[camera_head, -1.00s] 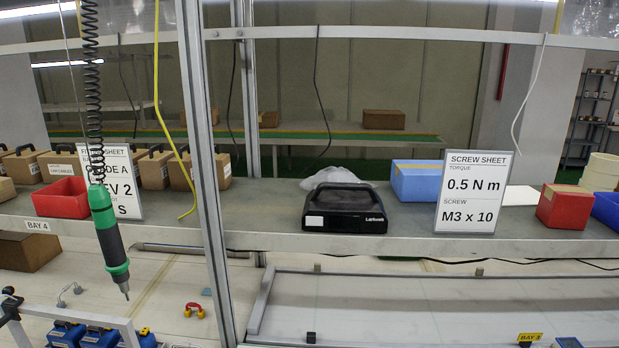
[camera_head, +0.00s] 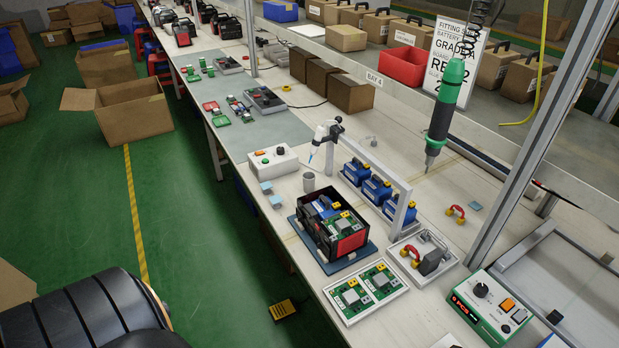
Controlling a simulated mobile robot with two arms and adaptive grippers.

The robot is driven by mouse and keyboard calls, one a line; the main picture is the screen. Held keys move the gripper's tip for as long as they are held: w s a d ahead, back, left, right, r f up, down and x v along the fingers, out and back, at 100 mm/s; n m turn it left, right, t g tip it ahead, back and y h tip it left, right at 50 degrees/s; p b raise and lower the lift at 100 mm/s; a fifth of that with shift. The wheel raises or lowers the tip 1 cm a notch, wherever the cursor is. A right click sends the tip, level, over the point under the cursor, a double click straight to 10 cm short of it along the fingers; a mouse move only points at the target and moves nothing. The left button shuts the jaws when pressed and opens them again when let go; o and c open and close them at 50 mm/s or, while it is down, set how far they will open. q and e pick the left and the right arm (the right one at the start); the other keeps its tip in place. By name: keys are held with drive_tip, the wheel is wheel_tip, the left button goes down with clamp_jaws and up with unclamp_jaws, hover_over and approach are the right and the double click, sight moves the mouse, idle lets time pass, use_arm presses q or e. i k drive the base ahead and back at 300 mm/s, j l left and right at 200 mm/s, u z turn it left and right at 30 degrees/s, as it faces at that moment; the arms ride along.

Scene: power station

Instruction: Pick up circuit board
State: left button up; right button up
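Two green circuit boards lie side by side in a white tray (camera_head: 347,318) near the front edge of the bench: one nearer board (camera_head: 352,298) and one farther board (camera_head: 380,280). Each carries a grey square part. Another green board (camera_head: 342,226) sits inside an open black and red housing (camera_head: 345,245) on a blue mat (camera_head: 305,238), just behind the tray. Neither of my grippers is in view.
A green-fronted control box (camera_head: 488,308) stands right of the tray. A grey tray (camera_head: 440,262) holds a black cover and a red handle. A green screwdriver (camera_head: 447,100) hangs above the bench. A pedal (camera_head: 283,309) lies on the floor.

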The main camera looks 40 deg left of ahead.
sight(342, 226)
drive_tip(key=u, duration=1)
